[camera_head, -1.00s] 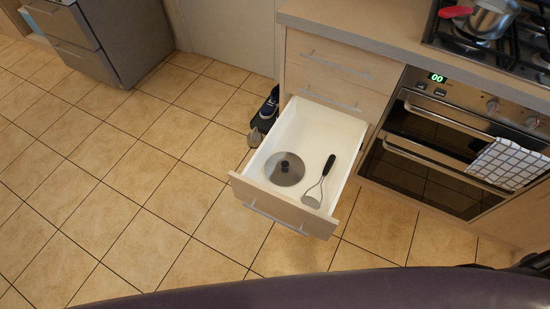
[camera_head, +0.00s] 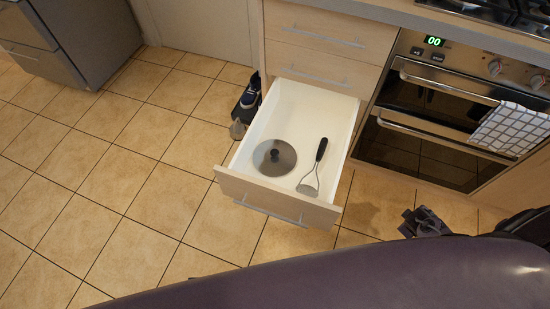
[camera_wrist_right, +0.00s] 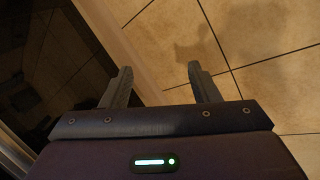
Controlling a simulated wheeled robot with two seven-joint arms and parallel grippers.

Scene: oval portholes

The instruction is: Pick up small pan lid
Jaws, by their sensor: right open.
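The small pan lid (camera_head: 275,158) is a round grey lid with a dark knob. It lies flat in the open drawer (camera_head: 256,122), at the left of the drawer floor near the front panel. My right gripper (camera_head: 425,222) is in front of the oven, to the right of the drawer and apart from the lid. In the right wrist view my right gripper (camera_wrist_right: 158,82) is open, with nothing between its fingers and floor tiles beyond. My left gripper is not in view.
A masher with a black handle (camera_head: 320,150) lies right of the lid in the drawer. The oven (camera_head: 420,112) with a checked towel (camera_head: 511,129) stands right of the drawer. The tiled floor (camera_head: 120,180) at left is clear.

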